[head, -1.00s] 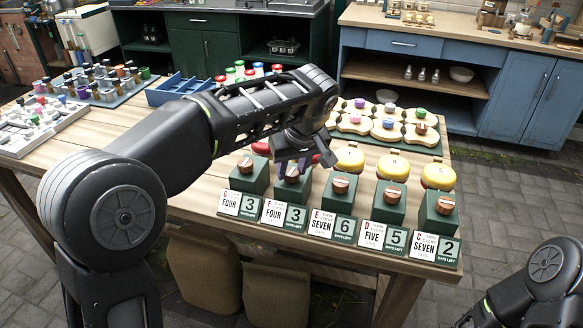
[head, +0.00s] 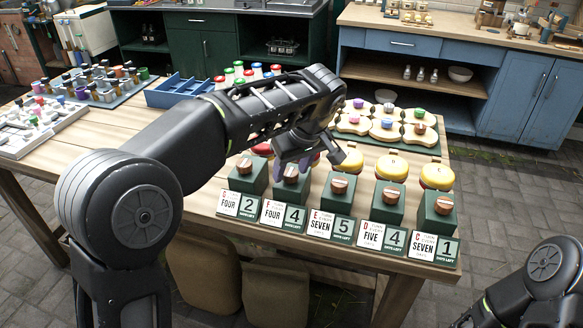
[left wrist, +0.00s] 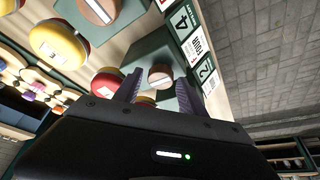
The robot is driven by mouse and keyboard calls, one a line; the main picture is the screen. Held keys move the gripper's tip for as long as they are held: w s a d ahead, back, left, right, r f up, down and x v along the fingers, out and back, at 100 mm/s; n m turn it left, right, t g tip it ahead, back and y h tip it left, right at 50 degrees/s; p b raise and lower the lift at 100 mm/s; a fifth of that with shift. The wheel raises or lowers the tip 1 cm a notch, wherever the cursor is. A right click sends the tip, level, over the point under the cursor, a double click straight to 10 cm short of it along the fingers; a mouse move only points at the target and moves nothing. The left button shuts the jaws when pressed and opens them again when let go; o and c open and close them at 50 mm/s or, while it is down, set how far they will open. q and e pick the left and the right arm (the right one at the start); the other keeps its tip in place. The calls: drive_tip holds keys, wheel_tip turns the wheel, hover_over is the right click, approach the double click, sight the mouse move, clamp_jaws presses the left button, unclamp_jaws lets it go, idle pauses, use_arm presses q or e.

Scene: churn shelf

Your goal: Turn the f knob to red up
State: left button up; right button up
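The F knob (head: 291,171) is a round copper-brown knob with a pale bar, on a green block, second from left in the row. Its card (head: 284,216) reads FOUR and 4. My left gripper (head: 297,163) is just above and behind it in the head view, partly covering the view behind. In the left wrist view my two dark fingers (left wrist: 158,80) stand apart, with the F knob (left wrist: 160,75) between them in the picture. The fingers show gaps to the knob. I cannot tell their height above it. My right gripper is out of frame.
The G knob (head: 245,166) stands to the left, and the E knob (head: 338,184) to the right, on similar blocks. Red and yellow cheeses (head: 392,168) sit behind the row. A blue divided tray (head: 180,90) stands farther back.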

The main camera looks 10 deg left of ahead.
sight(297, 189)
use_arm(q)
drive_tip(key=shift+o, duration=0.4)
drive_tip(key=shift+r, duration=0.25)
drive_tip(key=p+v, duration=0.1)
drive_tip(key=v, duration=0.6)
drive_tip(key=shift+p, duration=0.3)
drive_tip(key=shift+s+d+r, duration=0.1)
drive_tip(key=shift+s, duration=0.1)
